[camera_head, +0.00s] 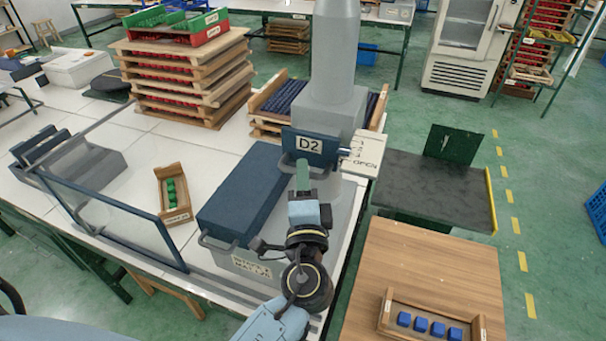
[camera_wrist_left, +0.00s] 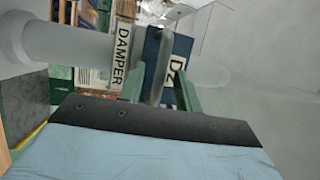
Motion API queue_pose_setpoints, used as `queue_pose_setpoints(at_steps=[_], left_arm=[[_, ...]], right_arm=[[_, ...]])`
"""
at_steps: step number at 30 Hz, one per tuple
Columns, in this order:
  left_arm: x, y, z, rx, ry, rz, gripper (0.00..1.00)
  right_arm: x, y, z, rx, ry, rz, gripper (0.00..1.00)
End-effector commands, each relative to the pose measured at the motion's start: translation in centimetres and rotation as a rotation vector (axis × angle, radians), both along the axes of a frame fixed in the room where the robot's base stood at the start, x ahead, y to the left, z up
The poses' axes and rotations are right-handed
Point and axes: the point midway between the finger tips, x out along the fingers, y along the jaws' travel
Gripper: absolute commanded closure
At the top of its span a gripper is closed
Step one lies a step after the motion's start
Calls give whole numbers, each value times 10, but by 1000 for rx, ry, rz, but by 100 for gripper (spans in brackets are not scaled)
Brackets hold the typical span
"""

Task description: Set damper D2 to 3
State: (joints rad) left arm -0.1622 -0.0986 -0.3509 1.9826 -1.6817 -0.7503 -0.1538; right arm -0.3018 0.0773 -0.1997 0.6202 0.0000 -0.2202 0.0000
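Damper D2 is on a thick grey duct (camera_head: 335,60) that rises from a grey housing. Its dark blue plate (camera_head: 309,146) reads "D2", and a pale scale plate (camera_head: 366,154) beside it carries "OPEN" lettering. A small silver end (camera_head: 344,152) sticks out between them; the setting is too small to read. My left gripper (camera_head: 302,177) has green fingers raised just below the D2 plate. In the left wrist view its fingers (camera_wrist_left: 160,88) stand apart on either side of a grey lever (camera_wrist_left: 161,68), with the "DAMPER" label (camera_wrist_left: 122,50) behind. My right gripper is not in view.
A dark blue lidded box (camera_head: 242,195) stands left of my gripper. A glass screen (camera_head: 115,215) and a small tray of green pieces (camera_head: 173,195) are further left. Stacked wooden trays (camera_head: 190,85) stand behind. A wooden table (camera_head: 420,265) with blue blocks (camera_head: 421,324) is at right.

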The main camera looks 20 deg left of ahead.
Motion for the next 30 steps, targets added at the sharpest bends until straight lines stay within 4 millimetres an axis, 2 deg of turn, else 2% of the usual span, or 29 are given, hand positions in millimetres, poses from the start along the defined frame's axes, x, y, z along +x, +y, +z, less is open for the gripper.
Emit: queue_pose_setpoints(at_steps=[1,9,15,21,30], left_arm=[[-10,-5,-6,-3,3,0,66],[-63,-33,-18,-2,4,-1,66],[-91,-47,-22,0,3,0,66],[-102,-52,-22,0,1,0,66],[-102,-52,-21,0,1,0,66]], right_arm=[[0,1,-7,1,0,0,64],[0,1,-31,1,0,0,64],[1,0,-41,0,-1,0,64],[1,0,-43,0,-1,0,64],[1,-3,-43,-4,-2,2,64]])
